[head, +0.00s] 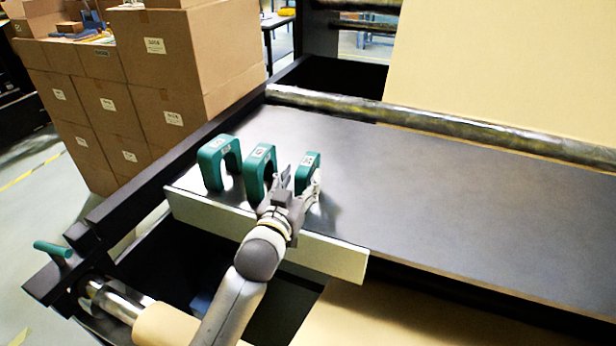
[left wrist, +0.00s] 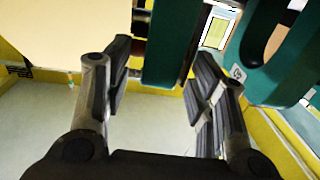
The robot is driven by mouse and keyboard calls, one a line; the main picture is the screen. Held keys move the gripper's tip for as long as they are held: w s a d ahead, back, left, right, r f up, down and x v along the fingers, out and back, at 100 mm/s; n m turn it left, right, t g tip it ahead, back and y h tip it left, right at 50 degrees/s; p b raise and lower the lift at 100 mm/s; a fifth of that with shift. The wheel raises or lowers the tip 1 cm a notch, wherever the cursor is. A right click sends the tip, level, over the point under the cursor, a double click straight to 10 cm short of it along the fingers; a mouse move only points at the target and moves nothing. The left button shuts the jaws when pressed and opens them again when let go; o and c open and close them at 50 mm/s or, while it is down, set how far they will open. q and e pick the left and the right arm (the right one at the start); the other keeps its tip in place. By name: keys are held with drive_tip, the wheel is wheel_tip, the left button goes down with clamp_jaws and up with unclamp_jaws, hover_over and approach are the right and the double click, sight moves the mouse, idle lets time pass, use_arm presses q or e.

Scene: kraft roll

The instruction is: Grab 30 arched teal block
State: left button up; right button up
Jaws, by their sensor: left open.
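Three arched teal blocks stand in a row on the dark table near its left front corner: a left one (head: 211,154), a middle one (head: 259,161) and a right one (head: 304,170). Each has a small pale label on top, too small to read surely. My left gripper (head: 293,188) is open at the right block, its fingers overlapping that block's lower part. In the left wrist view, a teal bar (left wrist: 163,45) shows between the spread fingers (left wrist: 158,75), with gaps on both sides. Another teal arch (left wrist: 282,72) is at the right there. My right gripper is not in view.
A pale rail (head: 330,257) runs along the front edge of the dark table (head: 440,200). A metal roller (head: 450,133) crosses behind, with kraft paper above it. Stacked cartons (head: 165,75) stand at the back left. The table right of the blocks is clear.

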sight(307, 162)
use_arm(q)
drive_tip(key=shift+w+d+r, duration=0.15)
drive_tip(key=shift+w+r, duration=0.15)
drive_tip(key=shift+w, duration=0.15)
drive_tip(key=shift+p+x, duration=0.65)
drive_tip(key=shift+x, duration=1.45)
drive_tip(key=shift+r, duration=0.15)
clamp_jaws()
